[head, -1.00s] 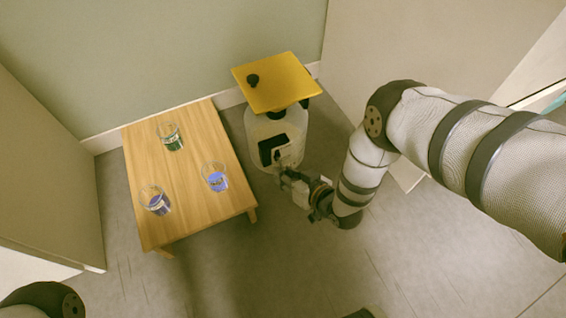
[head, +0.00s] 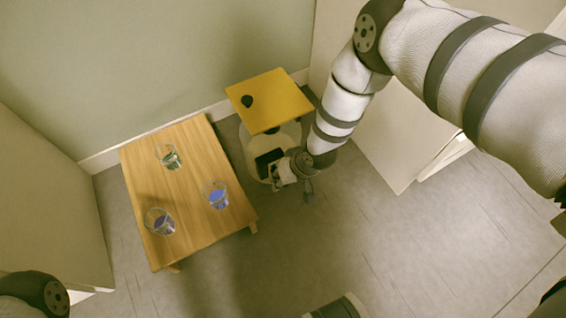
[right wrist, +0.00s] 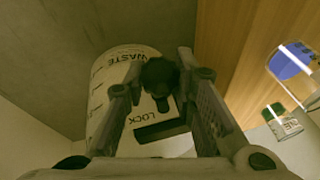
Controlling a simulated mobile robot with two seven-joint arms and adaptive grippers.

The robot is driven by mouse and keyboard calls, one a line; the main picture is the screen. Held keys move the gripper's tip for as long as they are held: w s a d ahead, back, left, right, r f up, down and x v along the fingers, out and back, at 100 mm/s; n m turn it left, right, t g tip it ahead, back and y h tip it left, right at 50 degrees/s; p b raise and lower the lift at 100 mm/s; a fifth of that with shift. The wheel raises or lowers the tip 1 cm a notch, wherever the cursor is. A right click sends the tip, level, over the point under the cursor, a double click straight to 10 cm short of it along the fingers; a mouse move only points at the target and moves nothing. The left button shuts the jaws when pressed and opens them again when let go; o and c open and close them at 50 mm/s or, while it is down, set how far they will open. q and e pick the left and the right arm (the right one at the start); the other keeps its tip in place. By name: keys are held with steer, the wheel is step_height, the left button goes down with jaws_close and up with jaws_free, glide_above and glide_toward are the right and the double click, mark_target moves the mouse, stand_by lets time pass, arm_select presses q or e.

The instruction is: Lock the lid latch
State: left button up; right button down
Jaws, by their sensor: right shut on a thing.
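A white waste container (head: 253,163) stands on the floor beside the small table. A yellow square plate with a black knob (head: 270,100) covers its top; I cannot tell how tightly it sits. In the right wrist view the container (right wrist: 105,75) shows upside-down "WASTE" and "LOCK" lettering. A dark latch knob (right wrist: 158,76) sits on that face. My right gripper (head: 279,174) is at the container's front, and it also shows in the right wrist view (right wrist: 160,84), its fingers on either side of the knob, shut on it. My left gripper is out of view.
A wall is behind. A pale panel (head: 400,135) stands to the right. The floor in front is clear.

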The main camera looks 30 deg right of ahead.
stand_by(0.3)
steer(key=c, duration=1.3)
jaws_free()
steer(key=shift+r, duration=0.15)
steer(key=v, duration=1.1)
steer(key=shift+r, duration=0.45)
steer(key=shift+d, duration=0.1)
